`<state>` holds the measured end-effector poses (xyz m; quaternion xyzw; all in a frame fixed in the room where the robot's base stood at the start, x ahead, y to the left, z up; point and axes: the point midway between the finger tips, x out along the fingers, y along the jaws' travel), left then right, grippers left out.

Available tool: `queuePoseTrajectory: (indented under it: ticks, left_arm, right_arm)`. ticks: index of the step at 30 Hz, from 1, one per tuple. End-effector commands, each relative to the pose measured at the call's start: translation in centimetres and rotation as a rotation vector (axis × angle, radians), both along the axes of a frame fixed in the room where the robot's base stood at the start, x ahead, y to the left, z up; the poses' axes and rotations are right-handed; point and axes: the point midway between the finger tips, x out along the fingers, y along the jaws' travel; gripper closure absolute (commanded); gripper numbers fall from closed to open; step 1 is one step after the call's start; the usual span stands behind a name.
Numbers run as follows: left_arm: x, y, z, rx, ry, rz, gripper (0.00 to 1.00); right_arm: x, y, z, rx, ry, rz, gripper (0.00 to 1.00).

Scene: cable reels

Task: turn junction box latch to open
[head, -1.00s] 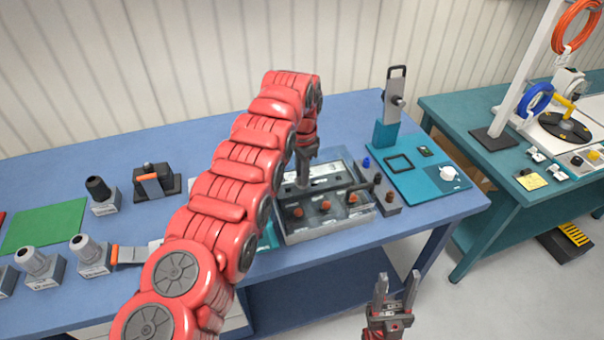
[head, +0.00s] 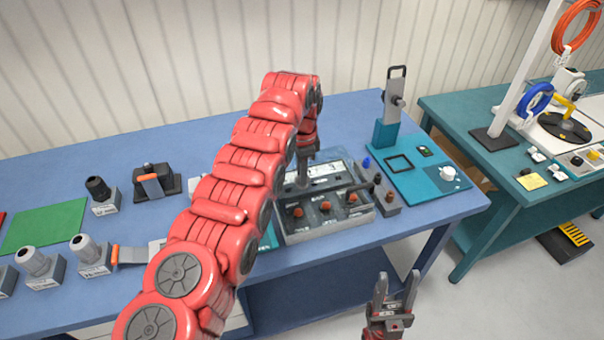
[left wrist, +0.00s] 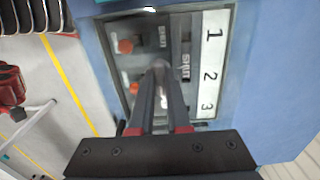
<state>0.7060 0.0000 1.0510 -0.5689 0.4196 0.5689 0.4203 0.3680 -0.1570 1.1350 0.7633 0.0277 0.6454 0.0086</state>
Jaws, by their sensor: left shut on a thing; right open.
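The junction box (head: 328,221) is a grey case with orange knobs and a white label strip, near the front edge of the blue table. My left gripper (head: 302,182) points down at its left part, shut on a small part that the fingers mostly hide; I take it for the latch. In the left wrist view the fingers (left wrist: 161,78) close on a blurred grey piece between the orange knobs (left wrist: 125,46) and the strip marked 1, 2, 3 (left wrist: 211,70). How far the latch is turned cannot be told. My right gripper (head: 396,290) is open and empty, in front of the table.
A small grey block with posts (head: 388,195) stands close to the box's right side. Right of it is a teal board (head: 425,188) with an upright bracket (head: 394,105). Grey connectors (head: 92,255) and a green mat (head: 45,225) lie at left. My left arm covers the table's middle.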

Motion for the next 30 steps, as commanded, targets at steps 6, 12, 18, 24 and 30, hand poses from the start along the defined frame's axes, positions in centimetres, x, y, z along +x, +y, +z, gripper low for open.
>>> queuePoseTrajectory:
  ticks: [6, 12, 18, 24, 30]
  left_arm:
    - [0.0, 0.0, 0.0, -0.001, -0.001, 0.0, 0.55]
    - [0.0, 0.0, 0.0, 0.0, 0.0, 0.0, 0.55]
    - [0.0, 0.0, 0.6, 0.0, -0.001, 0.0, 0.55]
    - [0.0, -0.1, 3.2, -0.001, -0.001, -0.001, 0.55]
    - [-0.1, 0.0, 7.6, 0.0, 0.001, 0.001, 0.55]
  right_arm:
    - [0.0, 0.0, 0.0, 0.0, 0.0, 0.0, 0.5]
    - [0.0, 0.0, 0.0, 0.0, 0.0, 0.0, 0.5]
    - [0.0, 0.0, 0.2, 0.0, 0.0, 0.0, 0.5]
    - [0.0, 0.0, 1.3, 0.0, 0.0, 0.0, 0.5]
    - [0.0, 0.0, 5.6, 0.0, 0.0, 0.0, 0.5]
